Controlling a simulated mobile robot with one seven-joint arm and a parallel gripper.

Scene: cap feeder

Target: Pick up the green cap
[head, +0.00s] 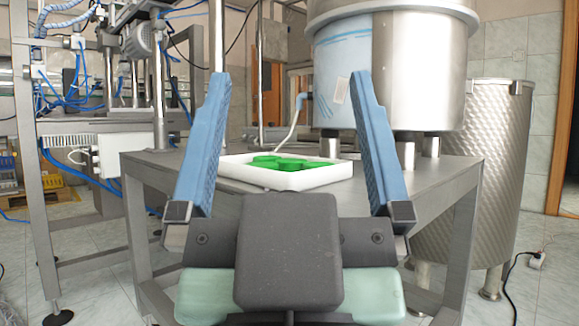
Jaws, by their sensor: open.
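Several green caps (289,163) lie close together in a shallow white tray (318,178) on a grey metal table. They overlap in this view, so I cannot tell exactly how they sit against each other. My gripper (285,90) is in the foreground with its two blue fingers spread wide and nothing between them. In the picture the tray shows between the fingers, beyond them and apart from them. The gripper's dark body hides the table's near middle part.
A large steel vessel (425,65) stands on legs at the table's (425,195) back right. A textured steel drum (490,170) stands right of the table. A metal frame with blue hoses (75,85) is at left. Bare tabletop lies right of the tray.

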